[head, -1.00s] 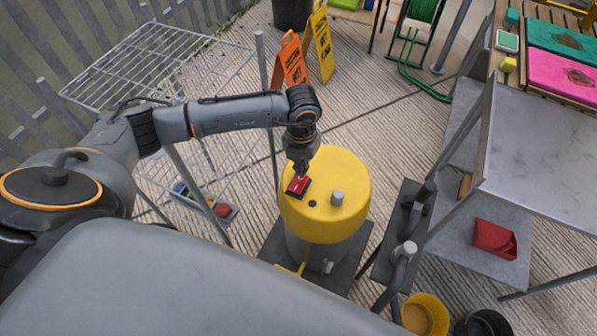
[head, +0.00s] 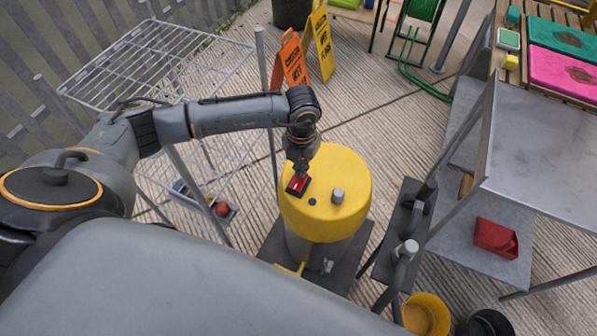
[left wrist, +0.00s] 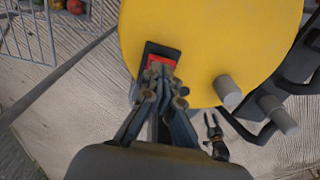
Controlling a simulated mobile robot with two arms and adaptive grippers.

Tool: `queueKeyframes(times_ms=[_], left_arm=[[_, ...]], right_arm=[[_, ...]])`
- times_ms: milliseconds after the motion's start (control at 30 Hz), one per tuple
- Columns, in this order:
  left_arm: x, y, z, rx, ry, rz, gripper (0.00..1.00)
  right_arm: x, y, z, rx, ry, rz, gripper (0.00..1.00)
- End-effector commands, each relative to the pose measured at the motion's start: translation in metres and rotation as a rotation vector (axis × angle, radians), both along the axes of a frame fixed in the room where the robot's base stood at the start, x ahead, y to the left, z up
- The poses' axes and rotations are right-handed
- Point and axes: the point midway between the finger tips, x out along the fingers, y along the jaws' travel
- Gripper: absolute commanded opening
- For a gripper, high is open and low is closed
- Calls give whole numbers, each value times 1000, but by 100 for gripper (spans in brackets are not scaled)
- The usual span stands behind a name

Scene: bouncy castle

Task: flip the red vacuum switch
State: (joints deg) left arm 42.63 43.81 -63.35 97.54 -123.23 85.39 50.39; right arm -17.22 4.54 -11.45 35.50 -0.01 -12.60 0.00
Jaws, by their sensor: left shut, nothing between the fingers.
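The red vacuum switch (head: 297,185) sits in a dark housing on the left part of the yellow vacuum lid (head: 345,178). It also shows in the left wrist view (left wrist: 164,58), partly hidden by my fingers. My left gripper (head: 300,173) is shut and empty, pointing down over the switch. In the left wrist view its fingertips (left wrist: 159,68) overlap the near part of the red rocker. They are at it or just above it; I cannot tell whether they touch.
A grey knob (head: 337,196) stands on the lid, right of the switch. A wire rack (head: 160,65) is behind my left arm. A metal table (head: 545,145) and a dark stand (head: 398,225) are to the right. A yellow bucket (head: 430,312) is at front right.

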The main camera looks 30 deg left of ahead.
Motion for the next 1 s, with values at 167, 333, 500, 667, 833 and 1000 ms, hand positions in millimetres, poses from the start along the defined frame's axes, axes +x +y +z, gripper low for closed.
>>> queueKeyframes(times_ms=[167,333,500,667,833,1000], left_arm=[[0,0,-4,0,0,0,0],[0,0,-6,0,0,0,0],[0,0,-9,0,0,0,0],[0,0,-11,0,0,0,0],[-1,0,-13,0,1,-1,0],[-1,0,-8,0,3,-1,0]], right_arm=[[0,0,-3,0,0,0,40],[0,0,-5,0,0,0,40],[0,0,-7,0,0,0,40],[0,0,-9,0,0,0,40],[0,0,-10,0,0,0,40],[0,0,-6,-1,0,0,40]])
